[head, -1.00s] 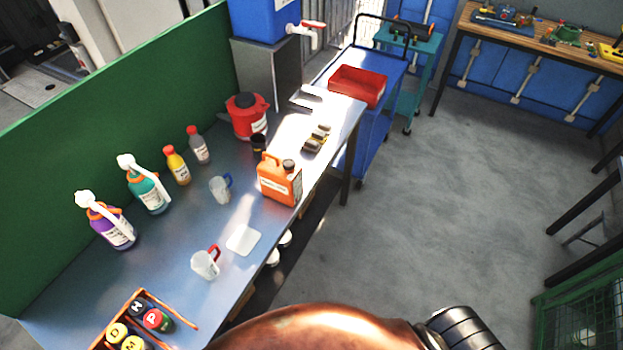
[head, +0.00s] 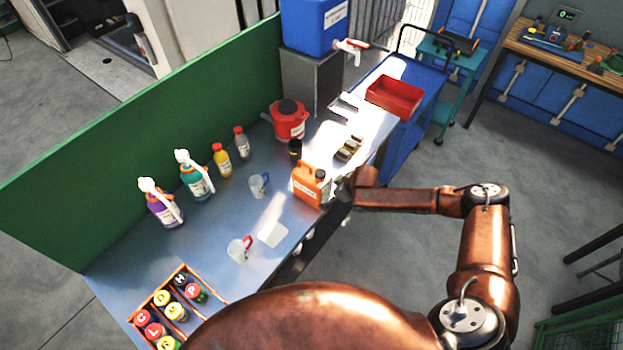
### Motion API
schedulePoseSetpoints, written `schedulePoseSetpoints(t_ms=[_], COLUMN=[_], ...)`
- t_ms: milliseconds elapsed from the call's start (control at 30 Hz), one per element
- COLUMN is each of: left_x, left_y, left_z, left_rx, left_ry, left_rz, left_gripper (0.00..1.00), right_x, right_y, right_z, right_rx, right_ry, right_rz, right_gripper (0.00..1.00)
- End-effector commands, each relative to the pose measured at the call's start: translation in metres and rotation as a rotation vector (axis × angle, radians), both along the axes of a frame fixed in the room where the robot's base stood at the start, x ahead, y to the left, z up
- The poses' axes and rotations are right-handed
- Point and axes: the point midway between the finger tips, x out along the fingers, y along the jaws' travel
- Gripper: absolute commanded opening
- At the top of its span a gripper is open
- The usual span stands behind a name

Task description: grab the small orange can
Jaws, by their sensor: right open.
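The small orange can (head: 307,187) stands upright on the metal bench (head: 217,262), near its right edge. It has a dark cap and a pale label. My right gripper (head: 340,190) is at the right side of the can, close to it at about mid height. It is open. Its fingers are small and dark here, and I cannot tell whether they touch the can or reach around it. My left gripper is not in view.
A red round can (head: 289,122), a small dark container (head: 295,148) and brown blocks (head: 349,148) stand behind. Measuring jugs (head: 258,186) and a white pad (head: 273,234) lie left and in front. A green panel (head: 130,140) closes the far side.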

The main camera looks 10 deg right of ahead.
Motion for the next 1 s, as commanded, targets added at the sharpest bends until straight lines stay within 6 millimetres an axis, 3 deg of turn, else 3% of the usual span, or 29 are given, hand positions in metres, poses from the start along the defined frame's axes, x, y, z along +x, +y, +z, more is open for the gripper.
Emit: schedulePoseSetpoints(t_ms=[33,100,200,300,1000], left_x=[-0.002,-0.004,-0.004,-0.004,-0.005], left_y=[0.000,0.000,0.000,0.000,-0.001], left_z=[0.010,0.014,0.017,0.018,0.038], left_rx=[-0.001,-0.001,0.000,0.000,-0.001], left_ry=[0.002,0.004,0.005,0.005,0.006], left_rz=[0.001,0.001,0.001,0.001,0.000], left_gripper=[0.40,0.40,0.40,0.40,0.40], right_x=[0.005,0.011,0.023,0.030,0.064], right_y=[0.003,0.008,0.018,0.025,0.049], right_z=[0.030,0.057,0.084,0.095,0.036], right_rx=[0.014,0.042,0.086,0.110,0.116], right_ry=[0.006,0.014,0.011,0.007,0.003], right_rz=[-0.012,-0.033,-0.059,-0.071,-0.072], right_gripper=[0.82,0.82,0.82,0.82,0.82])
